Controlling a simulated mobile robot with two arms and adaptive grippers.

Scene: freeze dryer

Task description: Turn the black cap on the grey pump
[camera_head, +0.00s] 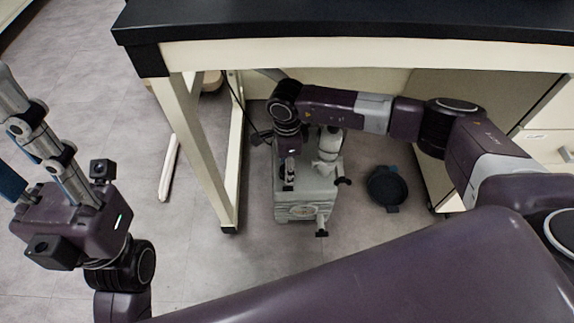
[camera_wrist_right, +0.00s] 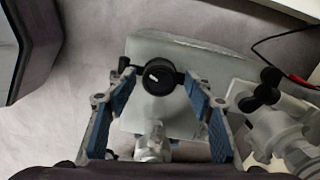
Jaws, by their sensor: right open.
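The grey pump (camera_head: 305,202) stands on the floor under the table, and its light grey body (camera_wrist_right: 205,62) fills the middle of the right wrist view. The round black cap (camera_wrist_right: 158,77) with a white mark shows there against the body. My right gripper (camera_head: 290,172) is over the pump in the head view and hides the cap. In its wrist view the fingers (camera_wrist_right: 157,75) are open, one on each side of the cap; I cannot tell whether they touch it. My left gripper (camera_head: 12,140) is at the left edge, away from the pump, with fingers spread and partly cut off.
The black table top (camera_head: 340,22) and its cream legs (camera_head: 195,150) surround the space above and left of the pump. A dark round pan (camera_head: 386,187) lies on the floor to the right. A black-knobbed fitting (camera_wrist_right: 262,90) stands close right of my right fingers.

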